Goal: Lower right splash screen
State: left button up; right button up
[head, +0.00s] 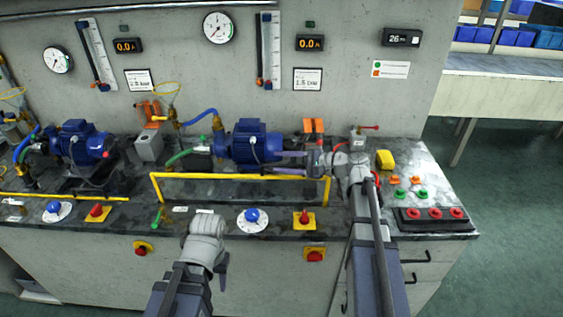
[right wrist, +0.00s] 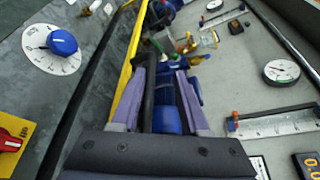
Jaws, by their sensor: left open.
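The right splash screen (head: 240,176) is a yellow frame standing raised in front of the right blue pump motor (head: 250,140). In the right wrist view its yellow bar (right wrist: 128,75) runs along the left of the fingers. My right gripper (head: 282,165) points left near the frame's top bar, fingers apart; they also show in the right wrist view (right wrist: 165,100), with blue motor and a dark strip visible between them. Whether a finger touches the bar cannot be told. My left gripper (head: 222,275) hangs open and empty before the bench front.
The left yellow screen bar (head: 65,197) lies low near the bench edge. Blue knobs (head: 252,215), red switches (head: 304,218) and a button box (head: 433,215) line the front. Gauges hang on the wall.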

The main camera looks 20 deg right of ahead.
jog(key=p+v, duration=0.1)
jog(key=v, duration=0.7)
jog(key=shift+d+p, duration=0.2)
jog(key=shift+p, duration=0.15)
jog(key=shift+s+r, duration=0.1)
jog(key=shift+s, duration=0.05)
dwell(0.6)
